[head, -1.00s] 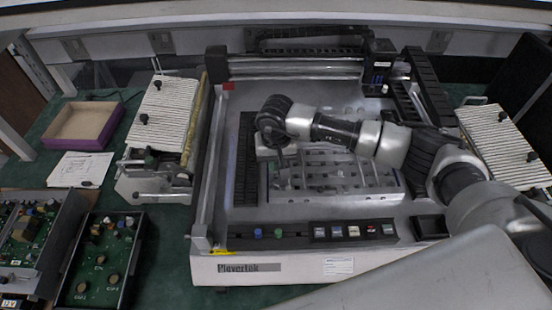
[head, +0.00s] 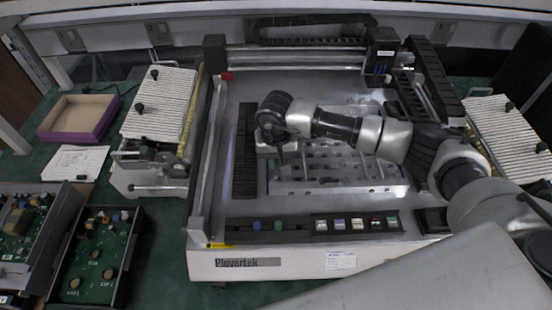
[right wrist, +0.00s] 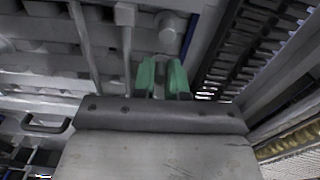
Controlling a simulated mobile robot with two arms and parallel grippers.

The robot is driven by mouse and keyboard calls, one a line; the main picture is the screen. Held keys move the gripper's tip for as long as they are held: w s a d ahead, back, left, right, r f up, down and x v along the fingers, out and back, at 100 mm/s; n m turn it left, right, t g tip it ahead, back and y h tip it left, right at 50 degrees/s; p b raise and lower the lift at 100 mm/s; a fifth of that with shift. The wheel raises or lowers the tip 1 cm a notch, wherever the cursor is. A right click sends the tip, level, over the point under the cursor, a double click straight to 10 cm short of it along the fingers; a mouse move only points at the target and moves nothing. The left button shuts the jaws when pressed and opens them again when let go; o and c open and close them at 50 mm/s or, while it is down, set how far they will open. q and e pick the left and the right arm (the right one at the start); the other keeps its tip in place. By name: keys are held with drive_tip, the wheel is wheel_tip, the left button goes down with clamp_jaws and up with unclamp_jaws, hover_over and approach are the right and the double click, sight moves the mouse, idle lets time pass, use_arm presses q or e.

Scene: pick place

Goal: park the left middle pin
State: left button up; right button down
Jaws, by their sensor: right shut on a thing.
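My right arm reaches in from the right in the head view. My right gripper (head: 279,163) points down at the left part of a slotted metal plate (head: 340,186) inside the machine. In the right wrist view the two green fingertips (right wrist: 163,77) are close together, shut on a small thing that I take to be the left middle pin. It is almost wholly hidden between the fingers. I cannot tell whether it is seated in the plate or lifted. My left gripper is not in view.
The machine's left rail (head: 207,155) and rear gantry (head: 295,60) frame the plate. A black slotted rack (head: 244,150) stands just left of the gripper; it also shows in the wrist view (right wrist: 250,45). Buttons (head: 340,225) line the front. A purple-sided box (head: 77,118) is far left.

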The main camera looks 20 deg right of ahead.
drive_tip(key=shift+f+b, duration=0.1)
drive_tip(key=shift+b, duration=0.5)
idle(0.6)
drive_tip(key=shift+b, duration=0.3)
drive_tip(key=c, duration=1.1)
unclamp_jaws()
drive_tip(key=c, duration=0.3)
drive_tip(key=shift+c, duration=0.2)
drive_tip(key=shift+r+p, duration=1.3)
drive_tip(key=shift+r, duration=2.25)
